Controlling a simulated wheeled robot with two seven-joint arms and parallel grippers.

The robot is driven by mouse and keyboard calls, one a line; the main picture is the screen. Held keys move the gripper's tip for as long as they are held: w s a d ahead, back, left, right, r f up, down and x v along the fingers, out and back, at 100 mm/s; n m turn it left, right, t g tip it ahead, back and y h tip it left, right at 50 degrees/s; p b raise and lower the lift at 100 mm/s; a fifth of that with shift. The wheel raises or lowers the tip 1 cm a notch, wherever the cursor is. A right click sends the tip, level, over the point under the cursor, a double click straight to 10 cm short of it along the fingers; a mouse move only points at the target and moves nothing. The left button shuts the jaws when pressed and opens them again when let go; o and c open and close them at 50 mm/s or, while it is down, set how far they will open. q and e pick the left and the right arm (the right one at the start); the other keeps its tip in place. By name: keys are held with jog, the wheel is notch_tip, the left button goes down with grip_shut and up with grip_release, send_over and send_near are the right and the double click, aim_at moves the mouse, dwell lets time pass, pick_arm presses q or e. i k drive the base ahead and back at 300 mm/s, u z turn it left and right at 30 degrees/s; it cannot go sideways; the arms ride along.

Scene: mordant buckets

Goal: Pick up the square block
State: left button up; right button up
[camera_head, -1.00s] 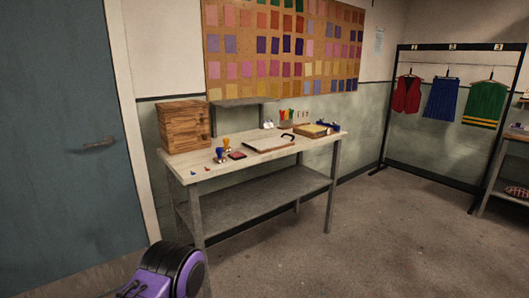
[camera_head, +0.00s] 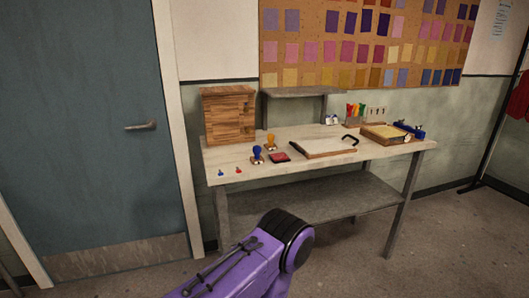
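I cannot pick out a square block for certain. On the workbench (camera_head: 221,161) stand a stamp with a blue handle (camera_head: 257,153) and one with a yellow handle (camera_head: 270,141). A small red pad (camera_head: 280,157) lies beside them. Two tiny pieces, one blue (camera_head: 221,173) and one red (camera_head: 238,170), are near the front left edge. A brown wooden box (camera_head: 228,117) stands at the back left of the bench. A purple link of my arm shows at the bottom, in front of the bench. Neither gripper is in view.
A lower shelf (camera_head: 330,196) sits under the bench. A closed blue door (camera_head: 90,100) is at left. The floor at right is clear.

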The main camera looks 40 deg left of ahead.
aim_at(257, 159)
jog(key=u, duration=0.45)
jog(key=i, duration=0.85)
jog(key=u, duration=0.65)
